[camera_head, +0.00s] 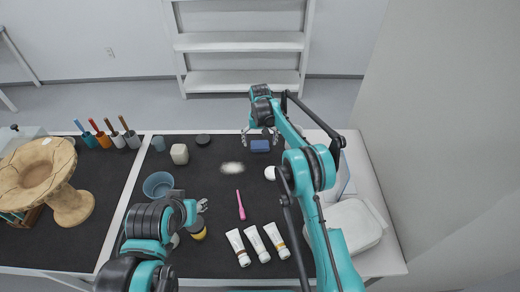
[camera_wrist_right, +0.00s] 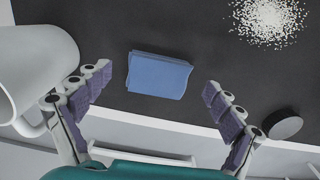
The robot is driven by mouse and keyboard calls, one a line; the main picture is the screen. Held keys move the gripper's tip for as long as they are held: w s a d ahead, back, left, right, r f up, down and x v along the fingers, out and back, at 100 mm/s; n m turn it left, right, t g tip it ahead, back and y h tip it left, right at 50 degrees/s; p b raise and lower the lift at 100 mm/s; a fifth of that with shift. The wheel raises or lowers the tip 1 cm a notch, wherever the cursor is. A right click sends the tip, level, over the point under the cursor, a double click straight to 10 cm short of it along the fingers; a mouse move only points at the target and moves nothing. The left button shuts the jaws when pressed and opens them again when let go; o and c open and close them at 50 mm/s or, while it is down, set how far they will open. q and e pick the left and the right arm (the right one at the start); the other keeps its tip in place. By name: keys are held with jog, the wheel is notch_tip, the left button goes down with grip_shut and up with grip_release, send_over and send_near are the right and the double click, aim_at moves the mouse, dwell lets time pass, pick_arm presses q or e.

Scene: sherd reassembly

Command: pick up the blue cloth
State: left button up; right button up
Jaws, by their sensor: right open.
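The blue cloth (camera_head: 260,146) lies folded flat on the dark mat near its far edge in the head view. In the right wrist view the cloth (camera_wrist_right: 158,75) shows between and beyond my fingertips, with nothing touching it. My right gripper (camera_head: 260,134) is above the cloth; its fingers (camera_wrist_right: 155,88) are spread wide, open and empty. My left gripper (camera_head: 200,207) is low over the near middle of the mat, well away from the cloth, and its jaws are too small to read.
A pale heap of grains (camera_head: 232,168) lies left of the cloth. A dark round disc (camera_wrist_right: 285,125) and a white rounded vessel (camera_wrist_right: 38,70) flank my right fingers. A pink tool (camera_head: 240,205) and white tubes (camera_head: 258,243) lie nearer. Bare mat surrounds the cloth.

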aim_at(260, 147)
jog(key=shift+f, duration=0.85)
jog(key=shift+d+r, duration=0.1)
jog(key=shift+r, duration=0.05)
jog(key=shift+c, duration=0.6)
jog(key=c, duration=1)
jog(key=shift+r, duration=0.1)
jog(key=shift+r, duration=0.35)
jog(key=r+p, duration=0.1)
jog(key=r, duration=0.1)
jog(key=r+p, duration=0.1)
jog(key=r, duration=0.1)
jog(key=shift+s, duration=0.2)
jog(key=s+d+r+p, duration=0.1)
jog(key=s+r, duration=0.1)
jog(key=s, duration=0.1)
jog(key=s+r+p, duration=0.1)
jog(key=s+r, duration=0.1)
jog(key=s, duration=0.2)
jog(key=s+d+r+p, duration=0.1)
jog(key=s+r, duration=0.1)
jog(key=s, duration=0.2)
jog(key=shift+d, duration=0.35)
